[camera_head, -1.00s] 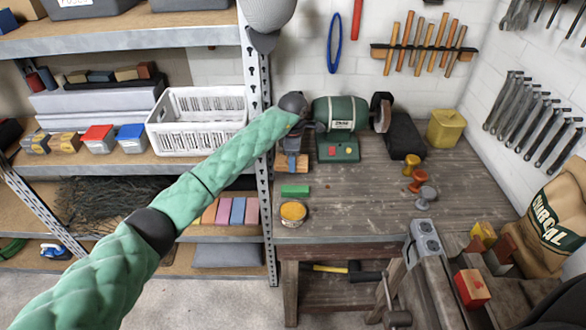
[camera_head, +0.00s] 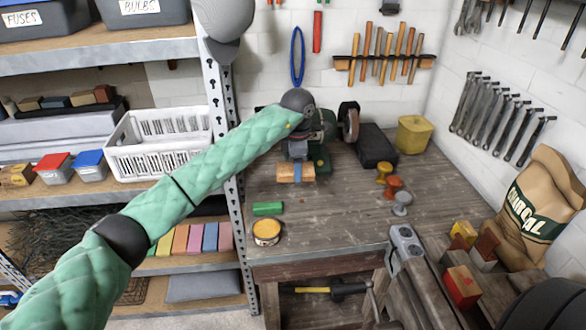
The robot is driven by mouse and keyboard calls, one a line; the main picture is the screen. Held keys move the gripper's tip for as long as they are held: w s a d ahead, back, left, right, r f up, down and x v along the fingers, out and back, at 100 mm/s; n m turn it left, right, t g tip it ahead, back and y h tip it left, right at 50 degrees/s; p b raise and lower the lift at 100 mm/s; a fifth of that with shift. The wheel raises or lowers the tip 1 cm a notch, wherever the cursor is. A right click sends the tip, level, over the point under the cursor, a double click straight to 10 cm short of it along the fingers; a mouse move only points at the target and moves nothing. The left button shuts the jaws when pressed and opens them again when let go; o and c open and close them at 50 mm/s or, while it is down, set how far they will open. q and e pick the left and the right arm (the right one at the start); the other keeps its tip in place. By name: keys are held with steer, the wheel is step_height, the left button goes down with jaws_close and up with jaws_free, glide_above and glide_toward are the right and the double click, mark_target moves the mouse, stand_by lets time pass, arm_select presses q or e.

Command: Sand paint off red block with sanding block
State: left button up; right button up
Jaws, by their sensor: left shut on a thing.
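My left gripper (camera_head: 296,170) is shut on a tan-orange block, which I take to be the sanding block (camera_head: 308,172). It holds the block at the back of the workbench, in front of the green bench grinder; a blue part shows at the block's middle. The fingertips are small and partly hidden. A block with red faces and a tan top (camera_head: 463,287) stands at the lower right, near the bench's grey metal fixture (camera_head: 405,247). Yellow (camera_head: 462,236) and brown-red (camera_head: 486,246) blocks stand behind it. My right gripper is not in view.
A green block (camera_head: 268,208) and a round tin (camera_head: 266,232) lie on the workbench (camera_head: 330,225) at left. Yellow, orange and grey knobs stand right of centre. A charcoal bag (camera_head: 535,212) stands at right. The bench's middle front is clear.

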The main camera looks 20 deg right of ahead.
arm_select(q)
steer(key=o, duration=0.4)
steer(key=c, duration=0.3)
